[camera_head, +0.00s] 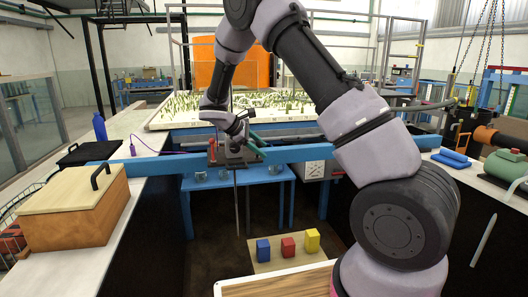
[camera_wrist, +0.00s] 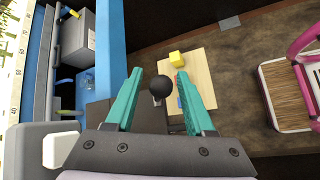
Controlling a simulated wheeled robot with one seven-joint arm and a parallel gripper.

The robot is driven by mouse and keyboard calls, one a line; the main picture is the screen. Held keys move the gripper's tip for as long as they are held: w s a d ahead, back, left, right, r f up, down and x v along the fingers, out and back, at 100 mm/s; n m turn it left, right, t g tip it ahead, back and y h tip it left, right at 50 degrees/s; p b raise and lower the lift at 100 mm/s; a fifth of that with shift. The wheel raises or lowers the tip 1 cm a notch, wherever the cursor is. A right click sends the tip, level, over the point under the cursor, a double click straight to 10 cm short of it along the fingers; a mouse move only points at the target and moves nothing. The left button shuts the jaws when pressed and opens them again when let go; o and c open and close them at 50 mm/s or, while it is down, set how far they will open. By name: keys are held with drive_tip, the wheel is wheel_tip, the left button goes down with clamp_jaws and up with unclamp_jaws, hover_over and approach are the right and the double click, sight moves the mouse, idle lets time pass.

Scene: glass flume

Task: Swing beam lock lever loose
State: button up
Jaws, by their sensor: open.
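The blue beam (camera_head: 310,153) spans the flume and carries a small grey carriage (camera_head: 234,155) near its middle. My gripper (camera_head: 250,137) is at this carriage, from above; it covers part of it. In the wrist view its two teal fingers (camera_wrist: 159,75) are open. A black ball knob (camera_wrist: 161,88), seemingly the lock lever's end, shows between the fingers, with gaps visible on both sides. I cannot tell its depth relative to the fingertips. The lever's shaft is mostly hidden. The beam also shows at the left of the wrist view (camera_wrist: 110,40).
A thin rod (camera_head: 237,205) hangs below the carriage. A board (camera_head: 262,266) below bears blue (camera_head: 263,250), red (camera_head: 288,247) and yellow (camera_head: 312,240) blocks. A wooden box (camera_head: 72,212) stands on the left ledge. The model bed (camera_head: 170,117) lies behind the beam.

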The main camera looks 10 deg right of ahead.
drive_tip(key=v, duration=0.8)
drive_tip(key=shift+a, duration=0.2)
drive_tip(key=shift+s+r, duration=0.1)
drive_tip(key=s+d+r+m+g+y, duration=0.1)
drive_tip(key=s+d+r+m+y, duration=0.35)
drive_tip(key=s+d+r, duration=0.3)
drive_tip(key=s+d+r+m+t+y, duration=0.1)
drive_tip(key=s+r+m+t+y, duration=0.1)
drive_tip(key=s, duration=0.6)
drive_tip(key=s+d+r+m+t+y, duration=0.1)
drive_tip(key=s+r+m+t+y, duration=0.1)
drive_tip(key=s+r+m, duration=0.3)
drive_tip(key=s+d+r+m+t+y, duration=0.1)
drive_tip(key=s+d+r+m+y, duration=0.1)
drive_tip(key=s+m, duration=0.4)
drive_tip(key=s+r, duration=0.1)
drive_tip(key=s, duration=0.3)
drive_tip(key=shift+s+r+t, duration=0.4)
